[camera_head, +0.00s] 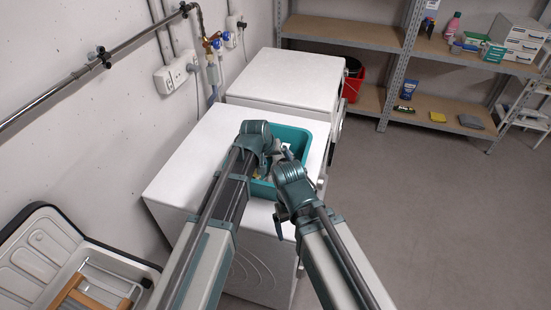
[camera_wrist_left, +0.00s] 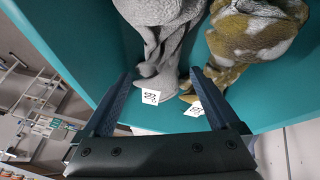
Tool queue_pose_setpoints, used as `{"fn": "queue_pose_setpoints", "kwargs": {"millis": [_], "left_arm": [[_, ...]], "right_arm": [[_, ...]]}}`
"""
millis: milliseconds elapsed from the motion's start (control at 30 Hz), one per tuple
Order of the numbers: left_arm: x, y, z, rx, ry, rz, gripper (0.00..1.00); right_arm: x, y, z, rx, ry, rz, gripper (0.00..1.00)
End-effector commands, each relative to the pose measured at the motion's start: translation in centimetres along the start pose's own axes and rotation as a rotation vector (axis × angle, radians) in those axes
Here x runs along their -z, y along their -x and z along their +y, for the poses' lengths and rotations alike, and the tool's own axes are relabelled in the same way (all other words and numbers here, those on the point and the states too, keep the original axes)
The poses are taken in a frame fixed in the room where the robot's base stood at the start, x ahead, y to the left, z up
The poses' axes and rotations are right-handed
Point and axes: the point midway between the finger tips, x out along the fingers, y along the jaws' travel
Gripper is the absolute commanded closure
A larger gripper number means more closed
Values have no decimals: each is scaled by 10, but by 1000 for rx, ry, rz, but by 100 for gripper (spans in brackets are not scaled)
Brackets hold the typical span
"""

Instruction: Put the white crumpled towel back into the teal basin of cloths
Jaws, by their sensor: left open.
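The teal basin (camera_head: 300,133) stands on top of the near white machine, partly hidden by my arms. My left gripper (camera_head: 277,155) is over the basin, its fingers mostly hidden in the head view. In the left wrist view its two fingers (camera_wrist_left: 163,80) are apart, with nothing held. A whitish-grey crumpled cloth (camera_wrist_left: 160,35) hangs or lies just beyond the fingertips, against the basin's teal wall (camera_wrist_left: 75,45). A brown and olive patterned cloth (camera_wrist_left: 250,35) is beside it. Both carry white printed tags. My right gripper (camera_head: 282,214) is near the basin's front side; its jaws are unclear.
A second white machine (camera_head: 285,75) stands behind. A red bucket (camera_head: 354,82) is by the shelving. Shelves (camera_head: 440,55) with bottles and boxes stand at the back right. An open case (camera_head: 45,245) is at the lower left. The floor at right is clear.

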Motion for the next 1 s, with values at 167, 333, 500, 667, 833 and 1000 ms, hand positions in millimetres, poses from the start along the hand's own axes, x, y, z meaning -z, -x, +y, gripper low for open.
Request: {"fn": "queue_pose_setpoints", "kwargs": {"millis": [167,333,500,667,833,1000], "left_arm": [[2,4,1,0,0,0,5],[7,15,4,0,0,0,5],[6,39,4,0,0,0,5],[7,67,4,0,1,0,5],[7,96,4,0,1,0,5],[6,121,4,0,0,0,5]], "right_arm": [[0,4,0,0,0,0,6],[-1,16,2,0,0,0,6],[-2,38,4,0,0,0,6],[-4,62,6,0,0,0,6],[-5,88,8,0,1,0,6],[-6,109,10,0,2,0,6]]}}
